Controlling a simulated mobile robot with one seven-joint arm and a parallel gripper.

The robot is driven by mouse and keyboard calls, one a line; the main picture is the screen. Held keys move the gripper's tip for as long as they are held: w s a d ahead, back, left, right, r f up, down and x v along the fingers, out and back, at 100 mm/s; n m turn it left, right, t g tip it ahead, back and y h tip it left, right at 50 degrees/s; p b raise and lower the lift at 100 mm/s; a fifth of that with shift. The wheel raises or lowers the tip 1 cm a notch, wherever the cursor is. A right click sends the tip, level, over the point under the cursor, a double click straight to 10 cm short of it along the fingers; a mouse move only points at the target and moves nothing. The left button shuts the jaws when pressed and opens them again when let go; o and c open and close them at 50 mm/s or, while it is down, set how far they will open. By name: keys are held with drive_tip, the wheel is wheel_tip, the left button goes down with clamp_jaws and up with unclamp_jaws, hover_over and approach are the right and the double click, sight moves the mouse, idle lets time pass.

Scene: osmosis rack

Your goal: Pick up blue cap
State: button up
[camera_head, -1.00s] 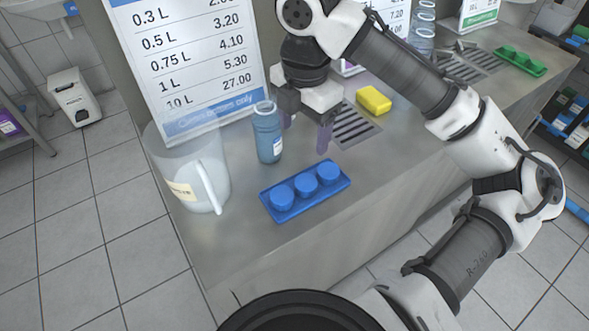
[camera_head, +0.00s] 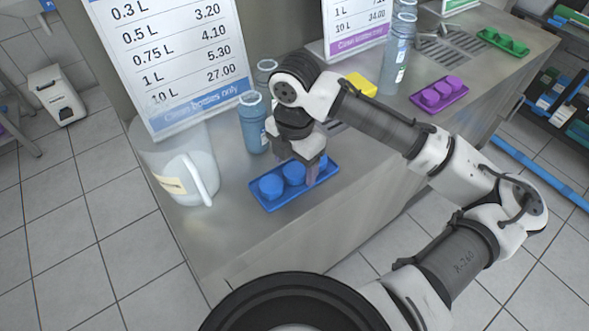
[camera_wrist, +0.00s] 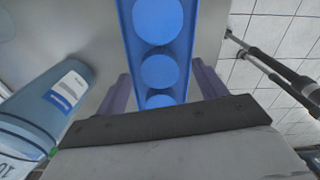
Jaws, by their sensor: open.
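Blue caps sit in a row in a blue tray (camera_head: 268,206) on the steel counter. The left cap (camera_head: 271,187) is clear of my gripper, and the middle cap (camera_head: 293,174) is partly covered by it. My gripper (camera_head: 293,164) is open and empty, pointing down over the middle and right part of the tray. In the wrist view the fingers (camera_wrist: 162,86) stand either side of the tray. The nearest cap (camera_wrist: 158,101) lies between them, partly hidden by the gripper body. Two more caps, a middle one (camera_wrist: 160,69) and a far one (camera_wrist: 157,20), lie beyond.
A blue bottle (camera_head: 253,126) stands close behind the tray, left of my gripper; it also shows in the wrist view (camera_wrist: 45,112). A yellow sponge (camera_head: 361,84) and a purple-cap tray (camera_head: 449,101) lie to the right.

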drive_tip(key=shift+f, duration=0.55)
drive_tip(key=c, duration=1.1)
drive_tip(key=shift+o, duration=0.2)
drive_tip(key=shift+r, duration=0.1)
